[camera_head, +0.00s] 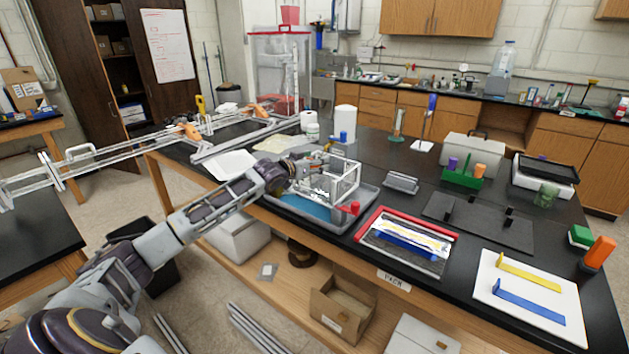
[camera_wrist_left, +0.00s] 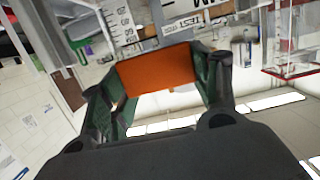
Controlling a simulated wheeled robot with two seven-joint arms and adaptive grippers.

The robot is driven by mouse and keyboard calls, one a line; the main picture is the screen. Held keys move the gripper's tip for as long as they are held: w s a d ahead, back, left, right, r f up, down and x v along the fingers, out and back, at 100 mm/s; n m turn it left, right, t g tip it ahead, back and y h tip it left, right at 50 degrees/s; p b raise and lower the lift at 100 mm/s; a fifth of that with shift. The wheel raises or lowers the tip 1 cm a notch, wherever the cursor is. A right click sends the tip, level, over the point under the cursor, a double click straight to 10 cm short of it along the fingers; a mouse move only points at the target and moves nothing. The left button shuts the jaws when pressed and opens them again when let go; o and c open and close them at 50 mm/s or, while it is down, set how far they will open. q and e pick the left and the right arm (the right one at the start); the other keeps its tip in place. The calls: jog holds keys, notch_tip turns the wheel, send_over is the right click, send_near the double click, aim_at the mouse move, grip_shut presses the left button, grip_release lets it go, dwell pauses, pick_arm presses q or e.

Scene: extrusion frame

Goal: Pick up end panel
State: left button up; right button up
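My left gripper (camera_head: 308,163) is above the tray on the dark bench, at the white frame. In the left wrist view my left gripper (camera_wrist_left: 157,72) has its two fingers spread apart, and a flat orange piece (camera_wrist_left: 156,70) fills the width between them. It looks clamped edge to edge, and I see no gap on either side. I cannot confirm from its look that it is the end panel. In the head view the orange piece is not clearly visible. The white open frame (camera_head: 343,181) stands in the grey tray (camera_head: 368,196). My right gripper is not in view.
A red-edged tray (camera_head: 366,222) and a white board with yellow and blue bars (camera_head: 560,312) lie along the bench front. A white roll (camera_head: 345,122) stands behind the frame. A long metal extrusion frame (camera_head: 90,163) spans the left side. Bare bench (camera_head: 405,165) shows around the grey block.

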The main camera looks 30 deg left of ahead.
pick_arm(q)
jog(key=c, duration=0.7)
jog(key=shift+c, duration=0.4)
jog(key=shift+r, duration=0.1)
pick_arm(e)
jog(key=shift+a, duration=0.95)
pick_arm(q)
jog(key=shift+r, duration=0.1)
